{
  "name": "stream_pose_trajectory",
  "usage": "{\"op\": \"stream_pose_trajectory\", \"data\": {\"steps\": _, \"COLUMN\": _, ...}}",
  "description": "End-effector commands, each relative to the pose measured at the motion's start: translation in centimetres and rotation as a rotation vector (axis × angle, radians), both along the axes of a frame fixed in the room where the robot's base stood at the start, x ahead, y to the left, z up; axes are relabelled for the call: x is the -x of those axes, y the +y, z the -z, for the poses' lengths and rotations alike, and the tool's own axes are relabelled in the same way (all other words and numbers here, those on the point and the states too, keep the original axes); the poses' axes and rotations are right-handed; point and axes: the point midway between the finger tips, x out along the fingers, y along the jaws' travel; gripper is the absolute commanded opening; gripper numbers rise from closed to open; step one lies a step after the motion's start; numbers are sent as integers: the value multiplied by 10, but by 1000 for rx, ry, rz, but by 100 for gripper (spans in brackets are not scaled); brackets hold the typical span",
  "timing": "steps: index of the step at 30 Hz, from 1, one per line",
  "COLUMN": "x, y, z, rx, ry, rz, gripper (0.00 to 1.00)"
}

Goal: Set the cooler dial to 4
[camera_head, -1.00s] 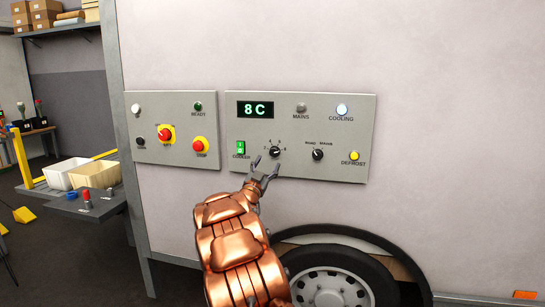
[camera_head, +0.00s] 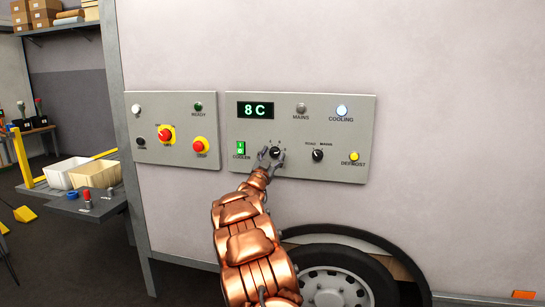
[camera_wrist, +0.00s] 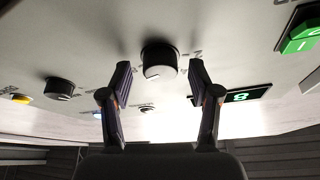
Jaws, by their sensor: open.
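The cooler dial (camera_head: 275,152) is a small black round knob with a white pointer mark, on the grey right-hand panel (camera_head: 225,110). My gripper (camera_head: 271,156) is open at the panel, with one finger on each side of the dial. In the wrist view the dial (camera_wrist: 159,61) lies between and just beyond the two open fingertips (camera_wrist: 164,75), and I see no contact. Its scale figures are too small or partly hidden to read surely. The green display (camera_head: 255,110) reads 8 C, and it shows in the wrist view (camera_wrist: 247,96).
Right of the dial are a road/mains knob (camera_head: 317,155) and a yellow defrost button (camera_head: 354,156). A green cooler switch (camera_head: 240,148) is close on the left. The left panel (camera_head: 150,115) carries red buttons. A wheel (camera_head: 335,285) is below.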

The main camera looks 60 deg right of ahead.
Motion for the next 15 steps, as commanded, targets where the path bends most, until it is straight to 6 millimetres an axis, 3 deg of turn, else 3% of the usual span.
{"op": "stream_pose_trajectory", "data": {"steps": 2, "x": 0, "y": 0, "z": 0, "rx": 0, "ry": 0, "rz": 0, "gripper": 60}}
{"op": "stream_pose_trajectory", "data": {"steps": 15, "x": 0, "y": 0, "z": 0, "rx": 0, "ry": 0, "rz": 0, "gripper": 14}}
